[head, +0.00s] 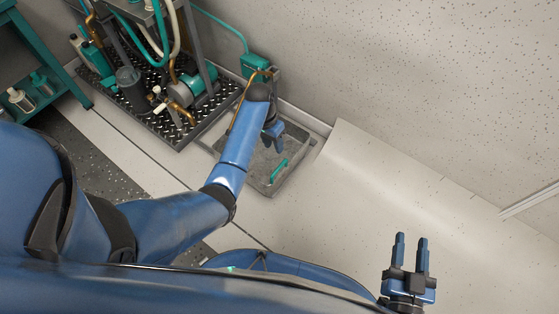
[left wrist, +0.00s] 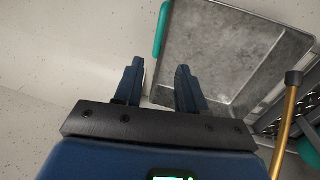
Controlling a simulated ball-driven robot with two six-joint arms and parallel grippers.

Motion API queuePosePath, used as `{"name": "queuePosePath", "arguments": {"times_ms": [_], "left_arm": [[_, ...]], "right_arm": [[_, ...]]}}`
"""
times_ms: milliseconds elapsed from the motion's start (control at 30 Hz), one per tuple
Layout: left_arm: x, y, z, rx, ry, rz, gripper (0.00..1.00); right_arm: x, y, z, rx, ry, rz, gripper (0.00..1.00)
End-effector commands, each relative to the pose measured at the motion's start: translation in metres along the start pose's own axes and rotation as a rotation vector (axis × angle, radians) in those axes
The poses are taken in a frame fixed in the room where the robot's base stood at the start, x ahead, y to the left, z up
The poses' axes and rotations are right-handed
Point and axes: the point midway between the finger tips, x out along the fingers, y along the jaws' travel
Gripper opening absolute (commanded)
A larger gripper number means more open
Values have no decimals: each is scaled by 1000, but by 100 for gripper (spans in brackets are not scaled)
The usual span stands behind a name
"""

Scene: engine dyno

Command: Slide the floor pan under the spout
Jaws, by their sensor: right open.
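The floor pan (head: 262,168) is a shallow grey metal tray on the floor by the wall, with a teal handle (head: 278,171) on its near side. It fills the upper right of the left wrist view (left wrist: 225,45), its handle (left wrist: 161,30) at its left edge. A thin brass pipe (head: 238,112), seemingly the spout, comes down from a teal box (head: 256,66); its end is hidden behind my arm. My left gripper (head: 273,138) is over the pan, open and empty, its fingers (left wrist: 159,82) apart from the handle. My right gripper (head: 411,252) is open and empty, far from the pan.
A rig with hoses and a teal motor (head: 200,80) stands on a black tread-plate base (head: 170,125) left of the pan. A teal shelf with bottles (head: 20,98) is at the far left. The wall rises behind the pan. Pale floor (head: 340,215) to the right is clear.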

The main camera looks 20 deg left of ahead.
Motion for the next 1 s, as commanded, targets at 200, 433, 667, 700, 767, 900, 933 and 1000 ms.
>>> {"name": "queuePosePath", "arguments": {"times_ms": [200,433,667,700,767,900,933,1000], "left_arm": [[17,1,6,14,-24,8,40],[53,1,6,13,-22,7,40],[88,1,7,13,-21,6,40],[92,1,7,13,-21,6,40],[98,2,7,13,-22,6,40],[106,2,7,13,-20,6,40],[107,2,7,13,-20,6,40],[108,2,7,13,-20,6,40]], "right_arm": [[0,0,11,0,-1,0,43],[1,0,35,0,-1,0,43],[1,0,56,0,-1,0,43],[1,0,59,0,-1,0,43],[1,0,62,0,-1,0,43],[1,0,67,0,0,0,43],[1,0,68,0,0,0,43],[1,0,68,0,0,0,43]]}}
